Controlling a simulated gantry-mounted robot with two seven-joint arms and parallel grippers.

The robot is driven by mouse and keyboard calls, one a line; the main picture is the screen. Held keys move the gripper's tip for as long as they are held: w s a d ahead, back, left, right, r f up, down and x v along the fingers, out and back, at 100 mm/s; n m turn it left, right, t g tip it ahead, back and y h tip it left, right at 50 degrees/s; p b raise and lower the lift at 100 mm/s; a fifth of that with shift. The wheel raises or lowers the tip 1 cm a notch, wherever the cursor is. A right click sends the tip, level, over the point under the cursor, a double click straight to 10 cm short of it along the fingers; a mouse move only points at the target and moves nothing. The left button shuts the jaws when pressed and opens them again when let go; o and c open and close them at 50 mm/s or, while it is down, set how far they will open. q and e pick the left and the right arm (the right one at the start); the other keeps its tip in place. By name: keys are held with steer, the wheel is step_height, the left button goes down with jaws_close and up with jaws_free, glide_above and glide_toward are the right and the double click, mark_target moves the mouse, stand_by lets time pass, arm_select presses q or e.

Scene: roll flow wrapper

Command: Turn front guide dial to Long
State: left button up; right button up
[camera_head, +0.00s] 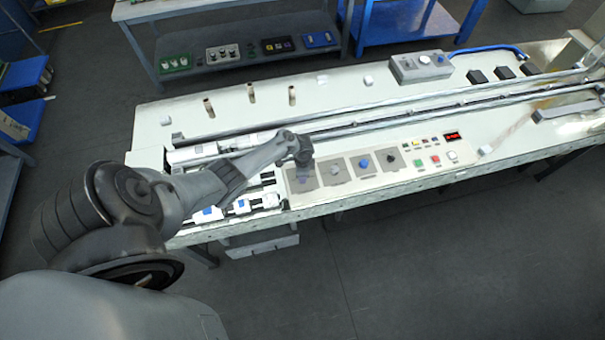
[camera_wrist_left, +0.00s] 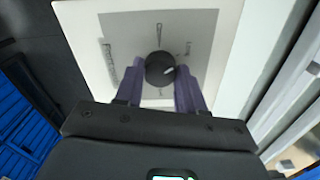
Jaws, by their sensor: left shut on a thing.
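The dial is a round dark knob (camera_wrist_left: 160,68) on a grey square plate (camera_wrist_left: 200,30) in the left wrist view. A pale pointer mark shows on the knob's right side. My right gripper is not in view.
Right of my gripper, the panel has a pale knob (camera_head: 335,170), a blue knob (camera_head: 364,163) and a dark knob (camera_head: 390,159), then small buttons and a red display (camera_head: 452,136). Long rails (camera_head: 400,108) run behind. A grey box (camera_head: 421,66) stands farther back.

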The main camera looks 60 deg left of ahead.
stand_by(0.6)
arm_select(q)
steer(key=o, duration=1)
steer(key=shift+o, duration=0.2)
step_height(320, 180, up, 11)
steer(key=p, duration=0.4)
steer(key=shift+f, duration=0.15)
